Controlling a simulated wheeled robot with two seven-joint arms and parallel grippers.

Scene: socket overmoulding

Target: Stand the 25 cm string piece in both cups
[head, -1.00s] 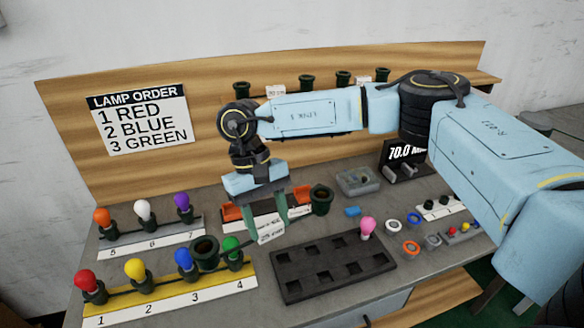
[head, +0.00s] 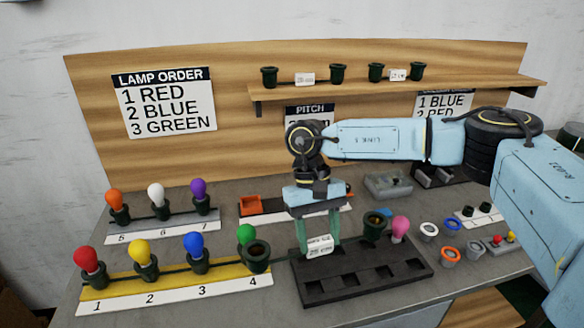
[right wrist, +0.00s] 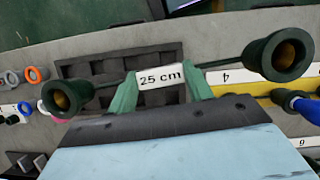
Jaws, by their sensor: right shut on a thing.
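My right gripper (head: 319,238) is shut on the 25 cm string piece, at its white tag (head: 320,245). The piece has a dark green socket at each end, one at the left (head: 256,254) and one at the right (head: 375,225), with a thin cable between. It is held in the air, over the back-left part of the dark tray. The right wrist view shows the tag (right wrist: 160,77) between the fingers and both open sockets. An orange holder (head: 250,204), possibly one cup, stands behind on a long base; the gripper hides much of that base. My left gripper is not in view.
The dark pocketed tray (head: 362,289) lies below. A yellow rail (head: 170,290) with coloured lamps stands left, a grey rail (head: 165,230) behind it. A pink lamp (head: 399,228), several rings and a grey block (head: 388,184) are at right. A shelf (head: 400,88) holds more sockets.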

